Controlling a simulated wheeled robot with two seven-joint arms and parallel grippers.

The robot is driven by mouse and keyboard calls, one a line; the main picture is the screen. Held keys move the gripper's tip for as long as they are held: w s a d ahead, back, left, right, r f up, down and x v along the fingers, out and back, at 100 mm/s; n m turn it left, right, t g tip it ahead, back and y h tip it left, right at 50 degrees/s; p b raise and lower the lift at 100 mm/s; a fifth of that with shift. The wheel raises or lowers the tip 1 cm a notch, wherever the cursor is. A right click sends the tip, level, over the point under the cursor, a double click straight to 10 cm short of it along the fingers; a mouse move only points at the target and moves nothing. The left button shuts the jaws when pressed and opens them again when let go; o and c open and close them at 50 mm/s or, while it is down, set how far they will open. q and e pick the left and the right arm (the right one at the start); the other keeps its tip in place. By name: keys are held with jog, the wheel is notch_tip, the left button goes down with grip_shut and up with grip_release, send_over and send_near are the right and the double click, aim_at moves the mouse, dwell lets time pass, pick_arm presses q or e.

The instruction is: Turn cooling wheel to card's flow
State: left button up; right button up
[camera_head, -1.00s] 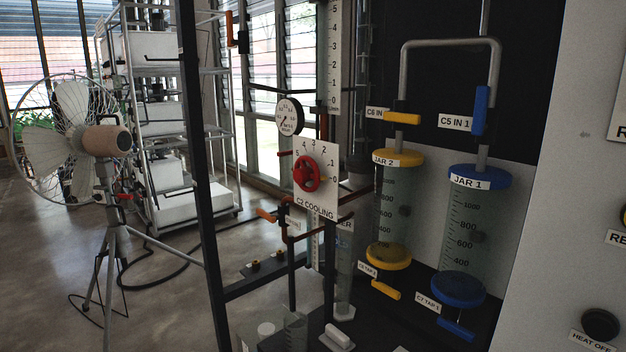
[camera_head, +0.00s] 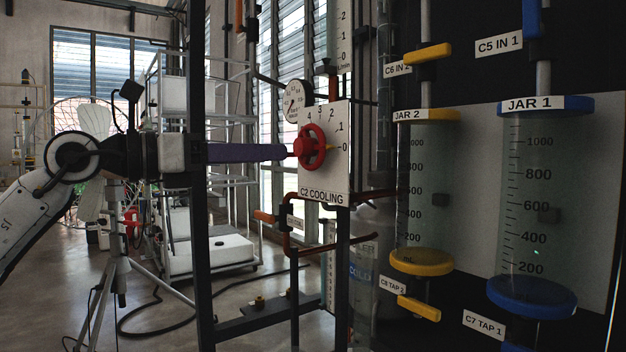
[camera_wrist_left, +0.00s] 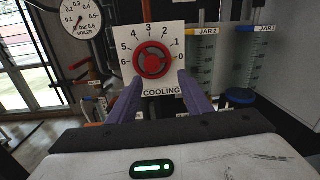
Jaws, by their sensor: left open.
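The red cooling wheel (camera_head: 313,147) is on a white dial plate (camera_head: 338,172) marked C2 COOLING. In the left wrist view the wheel (camera_wrist_left: 152,61) is face-on, with numbers 0 to 6 around it; its setting is too small to tell. My left gripper (camera_head: 288,152) reaches in from the left, its purple fingers pointing at the wheel. In the left wrist view the open fingers (camera_wrist_left: 160,78) are to either side of the wheel's lower part, and I cannot tell whether they touch it. I see no flow card that I can make out. My right gripper is out of view.
A dark upright post (camera_head: 198,240) crosses in front of my left gripper in the head view. A round gauge (camera_head: 297,100) is above the plate. JAR 2 (camera_head: 425,190) and JAR 1 (camera_head: 540,190) stand at the right. A fan and a white rack (camera_head: 210,255) are behind.

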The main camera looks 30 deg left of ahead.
aim_at(297, 144)
pick_arm(q)
jog(key=shift+y, duration=0.4)
jog(key=w+p, duration=0.2)
jog(key=p, duration=0.1)
jog(key=w+d+r+p, duration=0.1)
jog(key=w+p, duration=0.1)
jog(key=w+r+p, duration=0.1)
jog(key=w+p, duration=0.1)
jog(key=p, duration=0.1)
jog(key=shift+w+d+p, duration=0.2)
jog(key=shift+d+p, duration=0.15)
jog(key=shift+d, duration=0.05)
jog(key=shift+w+f, duration=0.15)
jog(key=shift+f, duration=0.25)
jog(key=shift+w+r, duration=0.15)
jog(key=shift+r+t+p, duration=0.1)
jog(key=shift+t+p, duration=0.2)
jog(key=shift+p, duration=0.4)
jog(key=shift+a, duration=0.1)
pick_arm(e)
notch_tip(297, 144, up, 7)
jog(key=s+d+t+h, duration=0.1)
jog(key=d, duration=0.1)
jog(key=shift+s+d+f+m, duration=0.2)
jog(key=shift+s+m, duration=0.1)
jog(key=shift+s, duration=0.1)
